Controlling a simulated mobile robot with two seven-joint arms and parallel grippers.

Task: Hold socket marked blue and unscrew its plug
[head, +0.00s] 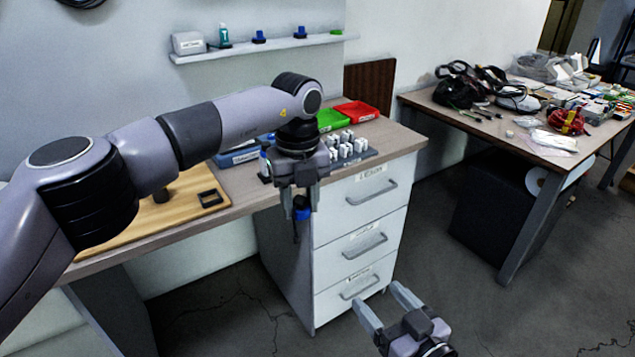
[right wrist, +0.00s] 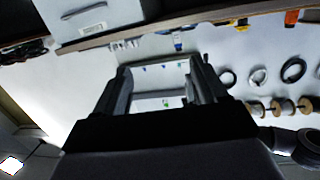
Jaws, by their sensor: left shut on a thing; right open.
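My left gripper (head: 300,203) is shut on a small blue thing (head: 302,214), which looks like the socket marked blue. It hangs in front of the cabinet's drawers, just off the table's front edge. A dark thin part hangs below it; I cannot tell whether this is the plug. Any marking on the held thing is too small to read. My right gripper (head: 384,305) is open and empty, lower and to the right, in front of the bottom drawer. Its two fingers also show apart in the right wrist view (right wrist: 163,85).
The wooden table (head: 240,210) bears a rack of white pieces (head: 350,150), a red tray (head: 357,111), a green tray (head: 330,119) and a wooden board (head: 130,222). A wall shelf (head: 262,48) holds small blue things. A cluttered table (head: 425,99) stands right. Floor between is clear.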

